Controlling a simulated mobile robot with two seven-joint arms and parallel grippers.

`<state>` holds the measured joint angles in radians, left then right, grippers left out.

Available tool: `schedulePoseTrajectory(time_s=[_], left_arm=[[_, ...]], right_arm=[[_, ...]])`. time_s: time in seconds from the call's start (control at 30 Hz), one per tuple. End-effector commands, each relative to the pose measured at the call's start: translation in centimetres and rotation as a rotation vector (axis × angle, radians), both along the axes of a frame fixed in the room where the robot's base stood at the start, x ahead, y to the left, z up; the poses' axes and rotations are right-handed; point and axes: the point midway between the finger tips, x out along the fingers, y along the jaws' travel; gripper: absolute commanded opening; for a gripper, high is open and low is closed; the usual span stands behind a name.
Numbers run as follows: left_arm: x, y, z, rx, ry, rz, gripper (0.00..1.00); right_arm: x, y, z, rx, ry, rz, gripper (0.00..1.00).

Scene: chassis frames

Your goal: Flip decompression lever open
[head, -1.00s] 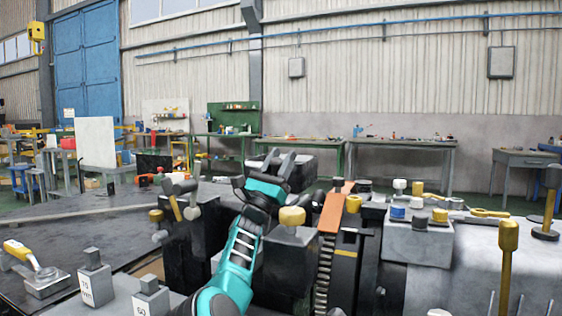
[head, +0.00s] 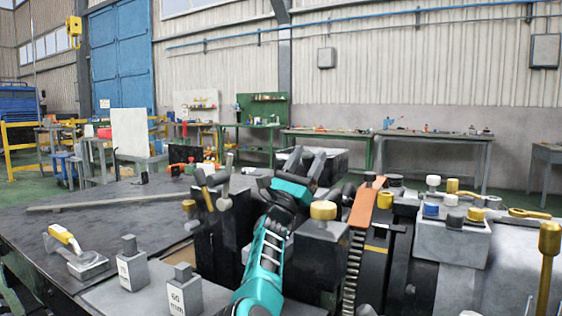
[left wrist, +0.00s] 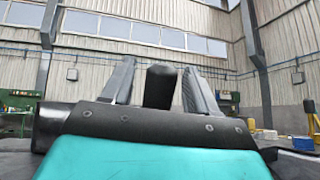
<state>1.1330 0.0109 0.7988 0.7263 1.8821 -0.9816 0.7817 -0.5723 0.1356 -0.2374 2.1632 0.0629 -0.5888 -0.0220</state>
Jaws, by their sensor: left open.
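My left gripper (head: 306,162) is open above the dark engine block, in the middle of the head view. In the left wrist view its two grey fingers (left wrist: 158,85) stand apart, with a dark blunt-ended part (left wrist: 160,86) between them. I cannot tell whether that part is the decompression lever or whether the fingers touch it. Left of the gripper in the head view stand small levers, one with a yellow grip (head: 208,198). Right of it, an orange flat bar (head: 365,204) lies over a toothed strip. Which part is the decompression lever is not clear. My right gripper is not in view.
A grey box with coloured caps (head: 450,240) and a tall brass-coloured post (head: 548,245) are farther right. Weights (head: 132,265) and a yellow-handled tool (head: 72,245) are at left.

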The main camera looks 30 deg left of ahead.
Motion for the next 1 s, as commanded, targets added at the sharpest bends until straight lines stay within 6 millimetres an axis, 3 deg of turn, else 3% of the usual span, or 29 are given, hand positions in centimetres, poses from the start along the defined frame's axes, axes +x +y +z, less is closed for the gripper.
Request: schedulePoseTrajectory(time_s=[0.7,1.0], left_arm=[[-8.9,2.0,0.1,0.001,0.001,0.001,0.59],[-10.8,2.5,0.1,-0.001,0.0,-0.002,0.59]], right_arm=[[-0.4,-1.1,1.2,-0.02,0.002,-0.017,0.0],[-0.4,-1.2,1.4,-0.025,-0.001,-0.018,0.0]])
